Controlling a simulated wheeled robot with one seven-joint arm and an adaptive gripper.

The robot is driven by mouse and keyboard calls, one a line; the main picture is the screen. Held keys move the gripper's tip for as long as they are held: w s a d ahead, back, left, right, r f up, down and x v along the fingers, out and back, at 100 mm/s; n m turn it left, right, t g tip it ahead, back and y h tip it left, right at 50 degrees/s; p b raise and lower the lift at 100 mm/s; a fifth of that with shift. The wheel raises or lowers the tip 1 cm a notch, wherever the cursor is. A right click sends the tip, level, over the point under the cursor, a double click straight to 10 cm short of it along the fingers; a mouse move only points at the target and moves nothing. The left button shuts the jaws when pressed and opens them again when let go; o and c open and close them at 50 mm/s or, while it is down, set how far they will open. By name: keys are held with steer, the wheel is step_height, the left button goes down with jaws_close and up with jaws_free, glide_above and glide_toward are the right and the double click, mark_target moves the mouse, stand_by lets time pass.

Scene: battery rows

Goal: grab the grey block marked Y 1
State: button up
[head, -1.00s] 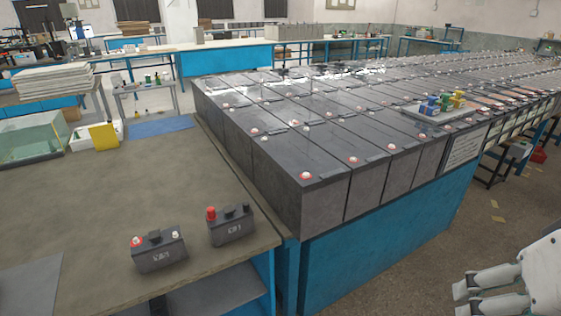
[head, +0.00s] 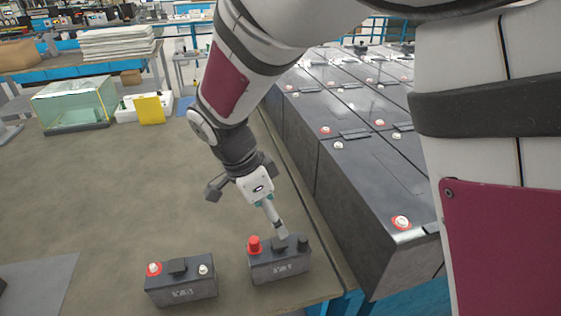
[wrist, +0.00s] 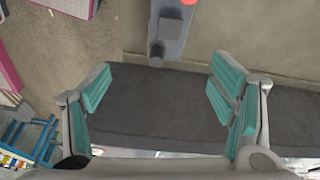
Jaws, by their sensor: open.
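Two small dark grey battery-shaped blocks stand upright on the near part of the table. The right block (head: 279,265) has a red cap at its left and a dark cap at its right; its front label is too blurred to read surely. The left block (head: 181,287) has a red terminal and a pale one; its label is also unclear. My gripper (head: 277,228) points down just behind and above the right block. In the wrist view its teal-padded fingers (wrist: 165,92) are wide apart with nothing held; a grey block (wrist: 167,28) with a red cap shows beyond them, partly cut off.
A row of large dark batteries (head: 365,185) stands close on the right, higher than the small blocks. The brown table (head: 110,190) is mostly clear to the left. A glass tank (head: 72,105) and a yellow card (head: 150,110) are farther back.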

mark_target(272, 242)
steer(key=shift+m+h, duration=0.5)
steer(key=shift+m, duration=0.2)
steer(key=f, duration=0.7)
steer(key=w+f+b, duration=0.1)
steer(key=f, duration=0.3)
steer(key=shift+w+a+f, duration=0.1)
steer(key=shift+a, duration=0.1)
steer(key=shift+x, duration=2.9)
steer(key=shift+a, duration=0.15)
steer(key=c, duration=1.8)
jaws_close()
